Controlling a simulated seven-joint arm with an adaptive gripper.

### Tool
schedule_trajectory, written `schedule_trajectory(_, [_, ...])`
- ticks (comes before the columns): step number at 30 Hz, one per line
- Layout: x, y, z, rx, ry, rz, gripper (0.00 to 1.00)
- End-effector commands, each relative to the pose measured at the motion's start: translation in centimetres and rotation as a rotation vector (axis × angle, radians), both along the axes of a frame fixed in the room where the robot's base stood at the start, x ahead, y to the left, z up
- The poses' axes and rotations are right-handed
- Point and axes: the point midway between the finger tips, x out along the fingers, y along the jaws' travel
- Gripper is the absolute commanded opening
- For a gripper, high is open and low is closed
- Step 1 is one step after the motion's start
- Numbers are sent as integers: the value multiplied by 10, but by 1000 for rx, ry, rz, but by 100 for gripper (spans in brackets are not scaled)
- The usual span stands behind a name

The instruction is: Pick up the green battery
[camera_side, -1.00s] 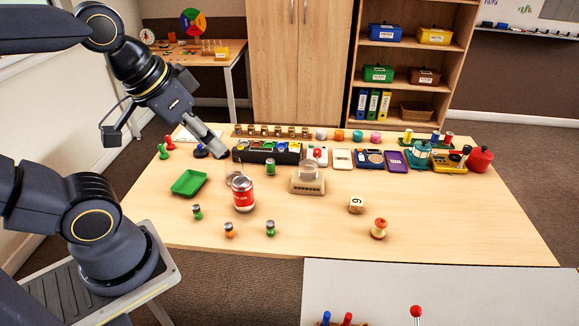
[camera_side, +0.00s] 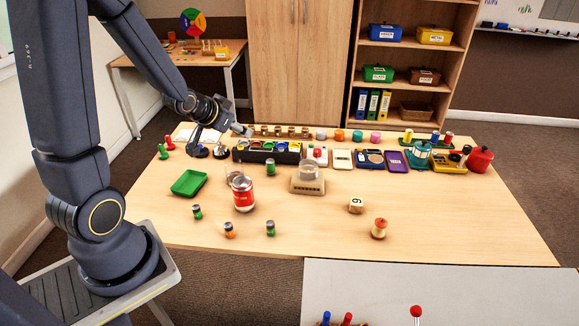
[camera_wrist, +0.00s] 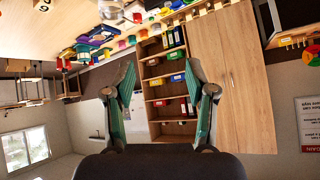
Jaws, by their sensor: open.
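Several small green batteries with dark or silver tops stand on the table: a green battery (camera_side: 197,212) at the front left, another green battery (camera_side: 270,229) at the front, and a larger-looking one (camera_side: 270,168) farther back. My gripper (camera_side: 244,130) is over the back edge of the table, behind the batteries and apart from them. In the wrist view my gripper (camera_wrist: 161,66) is open, with nothing between its fingers. That view faces the shelves upside down, and I cannot make out a green battery in it.
An orange battery (camera_side: 229,230), a red can (camera_side: 243,196), a green tray (camera_side: 188,183) and a scale-like stand (camera_side: 307,185) are near the batteries. A black sorter box (camera_side: 266,153) lies behind them.

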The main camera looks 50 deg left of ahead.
Motion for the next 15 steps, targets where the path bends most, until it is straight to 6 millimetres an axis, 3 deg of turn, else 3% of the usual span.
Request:
schedule_trajectory(1, [-14,19,-34,-29,44,45,56])
schedule_trajectory(3, [-35,38,-75,-69,87,100,56])
schedule_trajectory(6, [-74,55,-130,-140,162,183,56])
schedule_trajectory(9, [-115,58,-173,-216,247,260,56])
schedule_trajectory(12, [-145,56,-200,-275,303,321,56])
schedule_trajectory(15, [-161,57,-213,-304,326,358,56])
